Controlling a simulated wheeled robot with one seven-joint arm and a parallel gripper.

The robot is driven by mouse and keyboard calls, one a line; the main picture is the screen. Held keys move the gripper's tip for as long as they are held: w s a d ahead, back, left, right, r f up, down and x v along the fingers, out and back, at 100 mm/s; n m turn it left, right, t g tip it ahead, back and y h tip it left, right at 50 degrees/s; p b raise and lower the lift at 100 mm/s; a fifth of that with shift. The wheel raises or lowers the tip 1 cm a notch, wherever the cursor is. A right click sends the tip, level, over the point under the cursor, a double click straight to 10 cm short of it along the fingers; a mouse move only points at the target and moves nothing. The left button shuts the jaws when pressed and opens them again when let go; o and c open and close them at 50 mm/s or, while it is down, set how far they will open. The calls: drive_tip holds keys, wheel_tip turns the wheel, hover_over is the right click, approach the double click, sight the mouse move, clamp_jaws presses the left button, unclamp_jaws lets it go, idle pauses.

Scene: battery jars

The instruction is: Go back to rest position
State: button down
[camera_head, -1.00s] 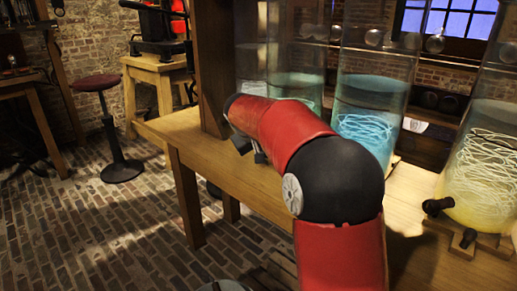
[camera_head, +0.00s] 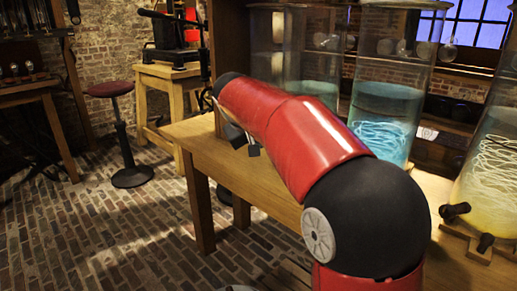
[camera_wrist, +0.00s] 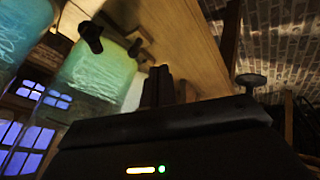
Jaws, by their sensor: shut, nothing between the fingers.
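My arm is red with a black elbow and reaches from the lower right over the wooden table (camera_head: 262,186) in the head view. My gripper (camera_head: 247,143) shows there only as a small dark part below the far end of the arm. In the wrist view my gripper (camera_wrist: 170,88) has its two dark fingers close together, shut and empty. A glass jar with blue liquid and pale coils (camera_head: 387,118) stands on the table behind my arm.
Dark knobs (camera_head: 454,211) stick out at the foot of the yellowish jar. More glass jars (camera_head: 313,60) stand behind my arm. A red-topped stool (camera_head: 112,89) stands on the brick floor (camera_head: 110,225) at the left, where there is free room.

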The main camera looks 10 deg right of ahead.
drive_tip(key=s+d+f+m+y, duration=0.1)
drive_tip(key=s+f, duration=0.1)
drive_tip(key=s, duration=0.8)
drive_tip(key=s+d+f+y, duration=0.1)
drive_tip(key=s, duration=0.9)
drive_tip(key=s+f+m+y, duration=0.1)
drive_tip(key=s+f+y, duration=0.1)
drive_tip(key=s+f, duration=0.7)
drive_tip(key=s, duration=0.4)
drive_tip(key=shift+s+a+f+g, duration=0.25)
drive_tip(key=shift+s+f+g, duration=0.05)
drive_tip(key=shift+g, duration=0.1)
